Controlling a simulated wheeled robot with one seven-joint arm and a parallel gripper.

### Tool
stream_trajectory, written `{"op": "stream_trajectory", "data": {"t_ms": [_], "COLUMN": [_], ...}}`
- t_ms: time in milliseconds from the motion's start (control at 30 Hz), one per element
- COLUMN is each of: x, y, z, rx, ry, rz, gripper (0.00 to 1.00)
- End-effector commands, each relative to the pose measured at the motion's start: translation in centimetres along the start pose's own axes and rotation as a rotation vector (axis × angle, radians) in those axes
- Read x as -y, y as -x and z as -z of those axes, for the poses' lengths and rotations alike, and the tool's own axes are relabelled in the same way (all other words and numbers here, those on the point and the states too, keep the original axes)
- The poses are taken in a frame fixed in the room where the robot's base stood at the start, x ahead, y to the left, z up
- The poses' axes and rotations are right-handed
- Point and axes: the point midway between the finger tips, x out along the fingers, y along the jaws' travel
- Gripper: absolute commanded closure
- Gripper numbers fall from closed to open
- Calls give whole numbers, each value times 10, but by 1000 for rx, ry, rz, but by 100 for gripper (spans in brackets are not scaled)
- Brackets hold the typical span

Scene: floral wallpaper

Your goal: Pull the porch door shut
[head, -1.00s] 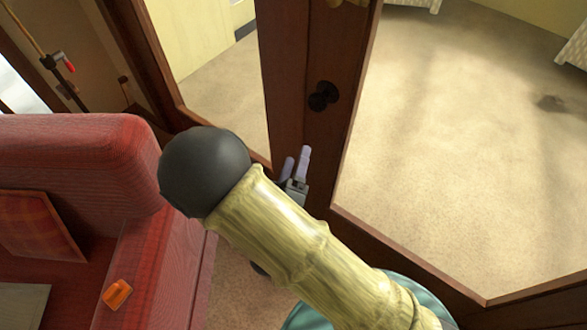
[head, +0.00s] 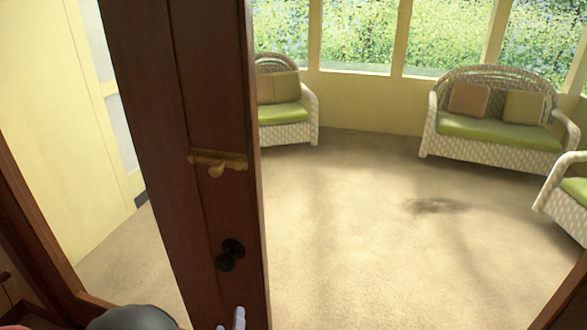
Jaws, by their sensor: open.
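The porch door's dark brown wooden upright (head: 220,115) stands left of the middle in the head view. It carries a brass latch (head: 207,158) and, lower down, a round black knob (head: 229,254). My gripper (head: 231,322) shows only as pale fingertips at the bottom edge, below the knob. It is open, with no object seen between the fingers. I cannot tell whether it touches the door. Most of the gripper is below the picture.
Beyond the door is a porch with a bare beige floor (head: 340,230). A wicker loveseat (head: 490,150) and wicker chairs (head: 303,128) with green cushions stand under the windows. Dark wooden framing (head: 35,235) crosses the lower left.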

Motion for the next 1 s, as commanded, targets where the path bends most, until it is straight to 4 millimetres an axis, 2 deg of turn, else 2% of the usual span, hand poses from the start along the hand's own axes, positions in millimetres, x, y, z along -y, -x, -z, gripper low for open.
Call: {"op": "stream_trajectory", "data": {"t_ms": [33, 200, 333, 500, 633, 767, 1000], "x": [-5, -13, -23, -45, -68, -95, -148], "y": [-16, -52, -69, -78, -77, -67, -29], "z": [-10, -40, -60, -86, -105, -127, -169], "rx": [62, 249, 375, 528, 640, 756, 976], "ry": [-61, -267, -411, -572, -672, -748, -827], "rz": [35, 189, 292, 409, 482, 538, 588], "gripper": [30, 30, 30, 30, 30, 30, 30]}}
